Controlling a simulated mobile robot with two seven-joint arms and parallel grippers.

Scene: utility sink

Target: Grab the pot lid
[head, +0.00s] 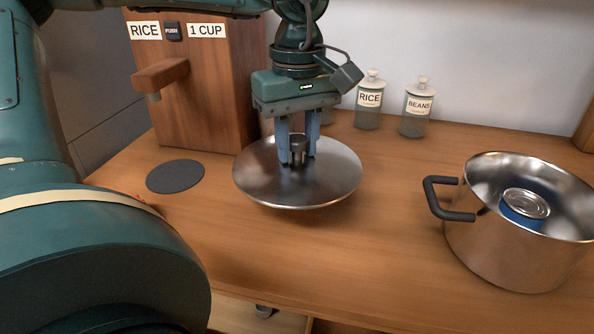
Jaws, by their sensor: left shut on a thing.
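My right gripper is not in view.
A wooden rice dispenser (205,105) stands at the back left, with a dark round pad (175,176) in front. Glass jars labelled RICE (369,100) and BEANS (416,108) stand along the wall. The counter (370,260) is clear between lid and pot.

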